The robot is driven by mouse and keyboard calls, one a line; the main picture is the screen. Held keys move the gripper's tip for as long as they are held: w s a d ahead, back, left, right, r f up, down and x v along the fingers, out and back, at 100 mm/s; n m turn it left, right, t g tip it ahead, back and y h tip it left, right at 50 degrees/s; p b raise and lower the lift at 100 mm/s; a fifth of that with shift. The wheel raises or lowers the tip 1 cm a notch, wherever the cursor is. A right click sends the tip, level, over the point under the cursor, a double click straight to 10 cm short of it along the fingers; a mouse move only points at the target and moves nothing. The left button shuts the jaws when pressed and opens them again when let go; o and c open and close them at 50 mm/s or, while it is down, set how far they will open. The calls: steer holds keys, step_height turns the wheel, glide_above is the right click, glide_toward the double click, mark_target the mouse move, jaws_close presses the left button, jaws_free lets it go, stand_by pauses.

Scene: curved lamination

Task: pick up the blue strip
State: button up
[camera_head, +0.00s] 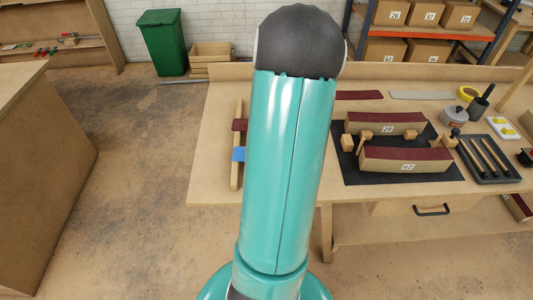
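A blue strip (239,154) lies near the left end of the workbench, and only a short piece of it shows. It lies on or across a narrow light wooden bar (235,174). Its right part is hidden behind my teal arm, which stands up through the middle of the view. A dark red piece (239,125) sits farther back on the same bar, also cut off by my arm. My gripper is not in view.
The workbench (212,165) holds two numbered curved blocks (410,159) on a black mat (362,174), a tool tray (491,168) and a metal pot (455,114). A dark red strip (358,95) and grey strip (420,95) lie behind. Open floor (130,215) lies left of the bench.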

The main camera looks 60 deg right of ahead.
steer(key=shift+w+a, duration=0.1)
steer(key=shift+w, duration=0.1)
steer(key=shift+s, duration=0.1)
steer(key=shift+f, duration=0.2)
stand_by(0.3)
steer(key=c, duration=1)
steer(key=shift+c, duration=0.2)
